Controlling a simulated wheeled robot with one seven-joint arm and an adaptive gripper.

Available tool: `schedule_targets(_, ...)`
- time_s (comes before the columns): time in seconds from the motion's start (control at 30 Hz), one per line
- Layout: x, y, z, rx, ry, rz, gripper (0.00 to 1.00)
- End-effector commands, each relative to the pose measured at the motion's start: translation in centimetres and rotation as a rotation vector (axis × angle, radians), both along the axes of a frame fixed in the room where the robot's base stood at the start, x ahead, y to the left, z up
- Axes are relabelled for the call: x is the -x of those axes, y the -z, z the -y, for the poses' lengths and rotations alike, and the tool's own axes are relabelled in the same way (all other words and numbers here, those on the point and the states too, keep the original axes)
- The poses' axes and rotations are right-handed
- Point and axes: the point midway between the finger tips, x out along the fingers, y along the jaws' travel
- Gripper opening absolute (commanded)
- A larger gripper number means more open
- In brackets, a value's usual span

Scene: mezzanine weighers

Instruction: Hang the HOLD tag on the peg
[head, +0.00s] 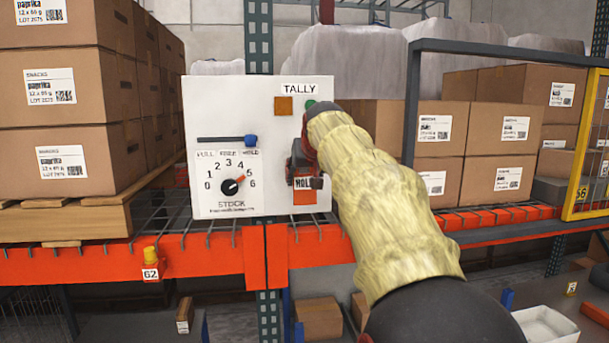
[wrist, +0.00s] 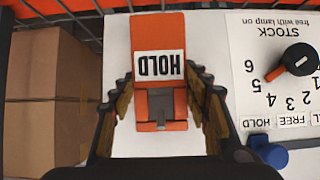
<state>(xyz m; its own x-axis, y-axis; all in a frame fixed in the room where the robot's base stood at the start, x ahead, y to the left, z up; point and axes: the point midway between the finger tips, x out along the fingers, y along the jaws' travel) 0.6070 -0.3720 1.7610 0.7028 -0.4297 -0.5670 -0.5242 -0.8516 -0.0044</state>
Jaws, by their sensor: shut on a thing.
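The orange HOLD tag (head: 305,197) is at the lower right of the white TALLY panel (head: 225,105). In the wrist view the tag (wrist: 157,32) appears upside down, with its white label between my fingers. My gripper (wrist: 160,88) is shut on the tag, in front of the panel face. It also shows at the panel's right side in the head view (head: 304,172). A grey part (wrist: 160,104) shows at the tag's middle; I cannot tell whether it is the peg. Whether the tag touches the panel is unclear. My sleeved arm covers the panel's right edge.
The panel has a blue slider knob (head: 250,140) above the word HOLD and a STOCK dial (head: 230,187) pointing near 5. An orange shelf beam (head: 200,255) runs below. Cartons (head: 75,85) stand left; more cartons (head: 500,130) stand right behind a dark frame.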

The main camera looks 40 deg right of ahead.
Motion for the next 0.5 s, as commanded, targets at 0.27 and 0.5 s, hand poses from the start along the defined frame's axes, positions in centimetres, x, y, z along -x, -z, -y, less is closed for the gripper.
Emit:
schedule_targets(0.27, 0.01, -0.02, -0.01, 0.0, 0.0, 0.0, 0.26)
schedule_targets(0.5, 0.01, -0.02, -0.01, 0.0, 0.0, 0.0, 0.48)
